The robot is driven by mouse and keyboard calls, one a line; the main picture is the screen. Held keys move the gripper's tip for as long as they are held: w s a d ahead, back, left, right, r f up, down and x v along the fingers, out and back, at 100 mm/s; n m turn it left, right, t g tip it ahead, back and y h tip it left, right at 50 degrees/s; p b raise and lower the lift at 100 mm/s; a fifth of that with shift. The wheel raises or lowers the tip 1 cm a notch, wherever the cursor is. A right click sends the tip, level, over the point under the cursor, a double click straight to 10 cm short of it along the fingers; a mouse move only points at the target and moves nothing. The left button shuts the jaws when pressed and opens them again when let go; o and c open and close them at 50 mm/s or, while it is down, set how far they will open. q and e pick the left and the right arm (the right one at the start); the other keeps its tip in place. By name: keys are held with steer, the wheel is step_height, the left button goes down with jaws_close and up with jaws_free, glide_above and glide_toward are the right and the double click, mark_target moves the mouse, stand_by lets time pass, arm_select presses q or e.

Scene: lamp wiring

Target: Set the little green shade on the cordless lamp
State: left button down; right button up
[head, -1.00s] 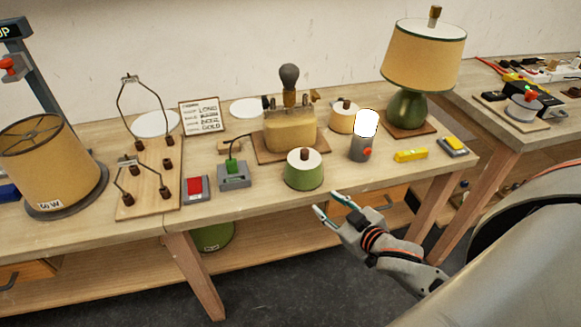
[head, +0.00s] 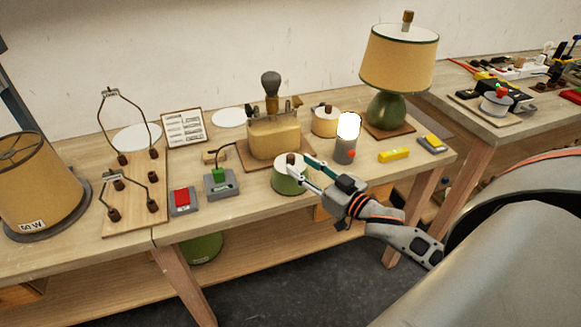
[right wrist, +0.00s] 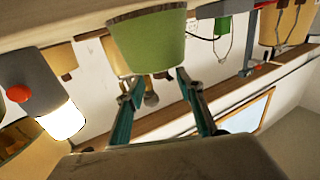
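The little green shade (head: 288,182), with a white top and a brown knob, stands on the table near its front edge. The cordless lamp (head: 344,151), a grey cylinder with a red button and a glowing white bulb, stands to its right and farther back. My right gripper (head: 299,166) is open, its fingertips at the upper right of the shade. In the right wrist view, the scene looks upside down; the shade (right wrist: 148,40) is just beyond the two spread fingertips (right wrist: 156,80), and the lamp (right wrist: 45,95) is at left. Contact cannot be told. My left gripper is out of view.
A bulb stand (head: 273,137) is behind the shade, with a small cream shade (head: 325,122) to its right. A green switch box (head: 221,184) and a red button box (head: 183,200) are to the left. A yellow block (head: 394,155) lies right of the lamp.

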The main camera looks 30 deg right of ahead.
mark_target(294, 161)
steer(key=shift+w+a+f, duration=0.1)
steer(key=shift+w+a, duration=0.1)
steer(key=shift+w, duration=1.15)
steer(key=shift+w+a+f, duration=0.1)
steer(key=shift+w+a, duration=0.05)
steer(key=shift+w, duration=1.15)
steer(key=shift+c, duration=0.4)
jaws_close()
